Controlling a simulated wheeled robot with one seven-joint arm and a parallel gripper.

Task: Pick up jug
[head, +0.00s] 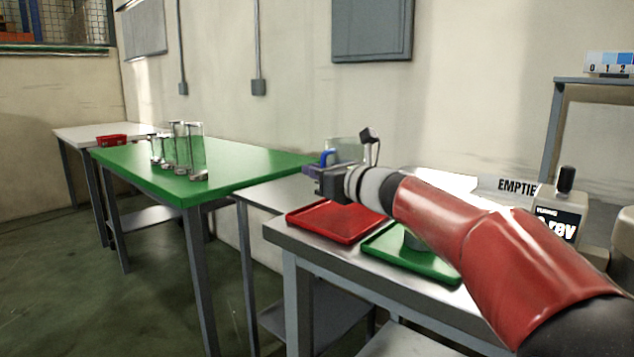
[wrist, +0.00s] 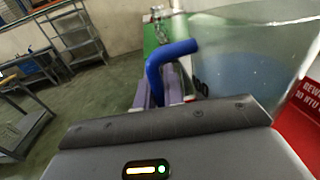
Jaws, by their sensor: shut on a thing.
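The jug has a clear, see-through body (wrist: 245,45) and a blue handle (wrist: 165,65). In the head view its body (head: 347,150) shows faintly behind my gripper. My gripper (head: 322,170) is shut on the handle, with its purple fingers (wrist: 163,92) on either side of it in the wrist view. The jug is held above the steel bench, over the area of the red tray. Its lower part is hidden behind my gripper in the head view.
A red tray (head: 318,228) and a green tray (head: 440,268) lie on the steel bench (head: 290,236). A grey object stands on the green tray, partly behind my arm. A green table (head: 240,168) at left holds several glass vessels (head: 190,150). A pump (head: 560,215) stands at right.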

